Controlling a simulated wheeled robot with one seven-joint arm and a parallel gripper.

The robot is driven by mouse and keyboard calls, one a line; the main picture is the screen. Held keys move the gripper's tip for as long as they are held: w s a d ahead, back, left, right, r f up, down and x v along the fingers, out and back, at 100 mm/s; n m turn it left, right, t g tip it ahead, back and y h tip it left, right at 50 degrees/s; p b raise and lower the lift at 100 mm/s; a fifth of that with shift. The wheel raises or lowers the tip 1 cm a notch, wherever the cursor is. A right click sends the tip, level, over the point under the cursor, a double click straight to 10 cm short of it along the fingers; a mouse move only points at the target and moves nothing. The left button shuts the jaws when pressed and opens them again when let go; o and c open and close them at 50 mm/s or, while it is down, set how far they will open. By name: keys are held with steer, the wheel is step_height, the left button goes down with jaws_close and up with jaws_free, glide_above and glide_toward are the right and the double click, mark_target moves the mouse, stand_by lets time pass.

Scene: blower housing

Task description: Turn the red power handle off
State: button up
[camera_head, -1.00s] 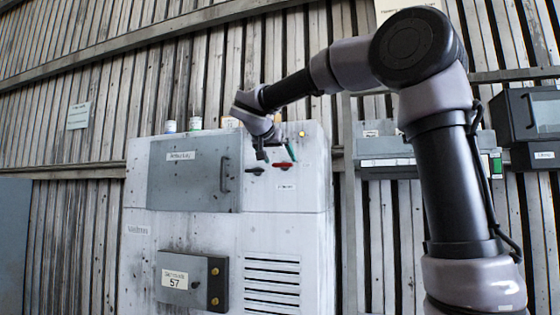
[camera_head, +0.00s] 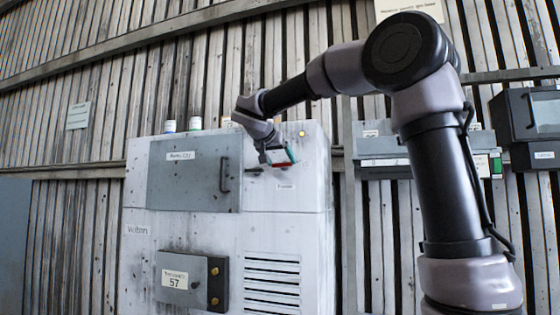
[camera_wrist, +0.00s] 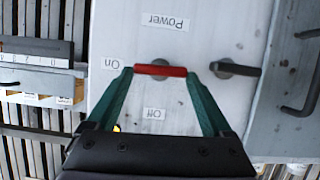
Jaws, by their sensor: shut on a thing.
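The red power handle (camera_wrist: 160,70) lies level across the wrist view on a pale panel. The "On" label (camera_wrist: 111,63) is beside its left end, the "Off" label (camera_wrist: 154,113) below it and the "Power" label (camera_wrist: 165,21) above it; the writing appears upside down. My gripper (camera_wrist: 160,74) has its two green fingers at opposite ends of the handle and is shut on it lengthwise. In the head view my gripper (camera_head: 280,157) is at the upper right of the white cabinet, covering most of the handle's area.
A dark handle (camera_wrist: 236,69) sits close to the right finger in the wrist view. The white cabinet (camera_head: 285,225) has a grey door with a pull handle (camera_head: 225,176) left of my gripper. Grey boxes hang on the wall at right.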

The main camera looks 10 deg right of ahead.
steer(key=shift+w+a+f+n+g+h, duration=0.15)
steer(key=shift+n+g+h, duration=0.25)
steer(key=shift+n+h, duration=0.55)
steer(key=n, duration=0.1)
steer(key=n+h, duration=0.1)
steer(key=n, duration=0.1)
steer(key=n+h, duration=0.1)
steer(key=shift+w+a+f+g, duration=0.1)
steer(key=shift+a+f+g, duration=0.1)
steer(key=shift+a+g, duration=0.15)
steer(key=n, duration=0.1)
steer(key=n+h, duration=0.2)
steer(key=shift+w+a+f+n, duration=0.1)
steer(key=shift+a+f+n, duration=0.05)
steer(key=shift+f+n, duration=0.15)
steer(key=shift+f+n+t+h, duration=0.2)
steer(key=shift+n+t+h, duration=0.35)
steer(key=shift+n, duration=1.2)
steer(key=o, duration=1.1)
steer(key=shift+o, duration=0.2)
steer(key=shift+a, duration=0.1)
